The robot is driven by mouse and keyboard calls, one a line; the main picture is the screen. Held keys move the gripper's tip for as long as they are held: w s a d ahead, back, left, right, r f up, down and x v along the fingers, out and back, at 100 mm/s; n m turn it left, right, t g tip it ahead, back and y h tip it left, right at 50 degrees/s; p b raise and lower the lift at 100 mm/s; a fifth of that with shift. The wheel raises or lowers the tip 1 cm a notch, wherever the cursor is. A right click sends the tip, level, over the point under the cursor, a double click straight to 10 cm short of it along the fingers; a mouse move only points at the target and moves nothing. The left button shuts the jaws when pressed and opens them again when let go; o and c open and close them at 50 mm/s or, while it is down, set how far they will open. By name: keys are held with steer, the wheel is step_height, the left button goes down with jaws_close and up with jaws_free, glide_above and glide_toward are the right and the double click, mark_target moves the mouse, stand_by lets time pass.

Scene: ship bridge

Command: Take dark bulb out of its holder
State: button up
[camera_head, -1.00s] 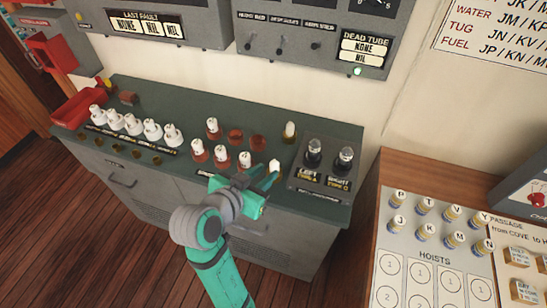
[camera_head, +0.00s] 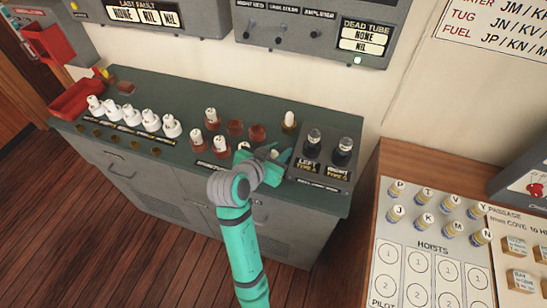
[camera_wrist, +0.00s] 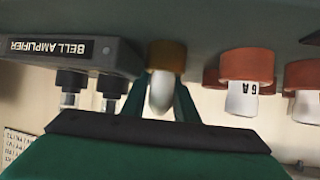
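A pale bulb (camera_wrist: 160,94) stands in an amber holder (camera_wrist: 166,54) in the wrist view, which shows the bench upside down. My gripper (camera_head: 278,152) is low over the bench, its two green fingers on either side of this bulb. They look open, with narrow gaps beside it. In the head view my gripper hides this bulb and holder. Another pale bulb (camera_head: 289,118) stands upright in a brown holder (camera_head: 289,128) behind my gripper. Both bulbs look pale, and I cannot tell which is the dark one.
The bell amplifier block (camera_head: 321,165) with two tubes stands close right of my gripper. Red holders (camera_head: 235,128), some with white fuses (camera_head: 220,143), stand to the left. White pieces (camera_head: 133,122) and a red tray (camera_head: 77,99) lie farther left.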

steer(key=shift+w, duration=0.15)
jaws_close()
